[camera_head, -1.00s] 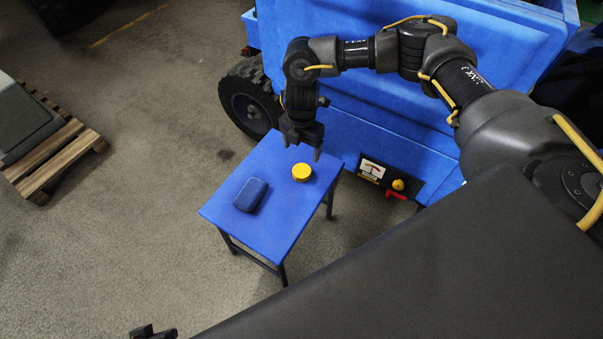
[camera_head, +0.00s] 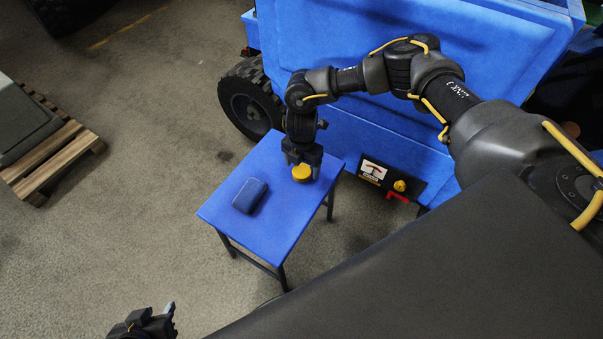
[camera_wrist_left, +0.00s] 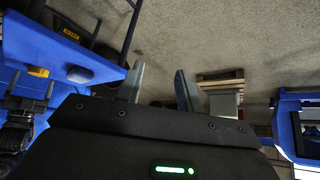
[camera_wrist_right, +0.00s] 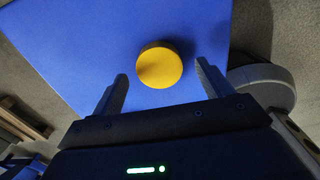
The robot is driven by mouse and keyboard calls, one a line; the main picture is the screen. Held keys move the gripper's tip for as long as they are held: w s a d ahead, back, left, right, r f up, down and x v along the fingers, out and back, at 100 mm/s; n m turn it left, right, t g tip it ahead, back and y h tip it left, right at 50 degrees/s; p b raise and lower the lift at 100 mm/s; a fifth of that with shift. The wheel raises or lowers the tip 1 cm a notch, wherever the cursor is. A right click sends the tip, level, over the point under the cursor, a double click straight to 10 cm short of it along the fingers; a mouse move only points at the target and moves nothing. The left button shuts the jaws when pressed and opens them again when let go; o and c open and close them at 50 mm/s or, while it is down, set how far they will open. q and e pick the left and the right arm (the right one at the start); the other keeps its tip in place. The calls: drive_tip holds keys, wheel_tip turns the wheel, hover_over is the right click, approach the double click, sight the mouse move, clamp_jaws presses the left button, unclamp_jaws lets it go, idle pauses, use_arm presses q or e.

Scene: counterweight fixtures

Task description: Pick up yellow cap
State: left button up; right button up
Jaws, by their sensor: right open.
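The yellow cap (camera_head: 302,173), round and flat-topped, sits on the blue table (camera_head: 262,215) near its far right side. My right gripper (camera_head: 302,167) hangs pointing down just above it. In the right wrist view the cap (camera_wrist_right: 158,68) lies between and slightly beyond the open fingers (camera_wrist_right: 161,74), with a gap on both sides. Nothing is held there. My left gripper (camera_head: 146,322) is at the bottom edge of the head view, away from the table. In the left wrist view its fingers (camera_wrist_left: 159,84) are apart and empty; the cap (camera_wrist_left: 38,72) shows at the far left.
A dark blue case (camera_head: 250,195) lies on the table left of the cap. Behind the table stands a blue machine (camera_head: 370,130) with a wheel (camera_head: 252,103) and a panel with a yellow knob (camera_head: 399,185). A wooden pallet (camera_head: 55,160) is at the left. The floor between is clear.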

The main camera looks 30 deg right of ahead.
drive_tip(key=shift+f, duration=1.05)
drive_tip(key=c, duration=1)
use_arm(q)
drive_tip(key=shift+w+d+r+t+h, duration=0.3)
drive_tip(key=shift+w+d+r+t, duration=0.2)
drive_tip(key=shift+w+d+t, duration=0.25)
use_arm(e)
drive_tip(key=shift+c, duration=0.2)
use_arm(q)
drive_tip(key=shift+a, duration=0.1)
use_arm(e)
drive_tip(key=shift+r, duration=0.1)
